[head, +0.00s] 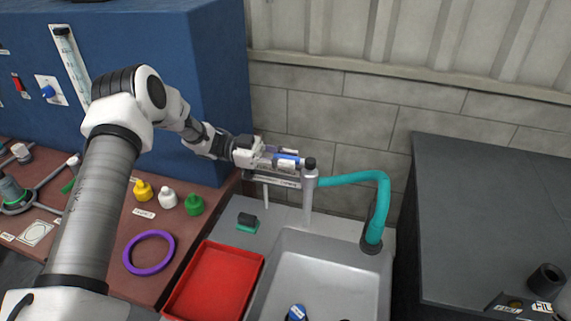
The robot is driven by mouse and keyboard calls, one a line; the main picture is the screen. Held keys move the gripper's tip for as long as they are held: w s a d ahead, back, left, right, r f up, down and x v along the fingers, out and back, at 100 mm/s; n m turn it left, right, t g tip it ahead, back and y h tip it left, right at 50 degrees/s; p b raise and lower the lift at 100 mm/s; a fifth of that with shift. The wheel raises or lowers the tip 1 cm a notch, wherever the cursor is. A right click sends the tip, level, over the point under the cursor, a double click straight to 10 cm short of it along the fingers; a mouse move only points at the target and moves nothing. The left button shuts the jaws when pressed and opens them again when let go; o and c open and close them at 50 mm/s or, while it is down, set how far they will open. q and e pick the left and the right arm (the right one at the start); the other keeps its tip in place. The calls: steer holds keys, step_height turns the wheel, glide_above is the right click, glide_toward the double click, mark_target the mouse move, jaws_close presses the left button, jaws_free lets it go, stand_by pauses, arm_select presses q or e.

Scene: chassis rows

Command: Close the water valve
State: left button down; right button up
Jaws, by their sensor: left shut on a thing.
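The water valve's blue handle (287,158) shows at the top of a grey post (308,195) behind the sink. A teal hose (378,195) arches from the post down to the right. My left gripper (290,161) reaches in from the left and is shut on the blue handle. Its fingers hide part of the handle. The handle's exact angle is hard to tell at this size. My right gripper is not in view.
The grey sink (335,245) lies below the post, with a blue-topped item (297,313) in it. A red tray (215,285), purple ring (149,252) and small bottles are to the left. A dark cabinet (490,200) stands at right, a blue one (215,90) behind my arm.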

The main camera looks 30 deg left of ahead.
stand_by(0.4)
arm_select(q)
steer(key=c, duration=1.1)
jaws_free()
steer(key=shift+w, duration=0.1)
steer(key=a, duration=0.4)
steer(key=s+a, duration=0.1)
steer(key=a, duration=0.2)
steer(key=s+a, duration=0.1)
steer(key=a, duration=0.3)
steer(key=shift+a, duration=0.35)
steer(key=shift+s, duration=0.1)
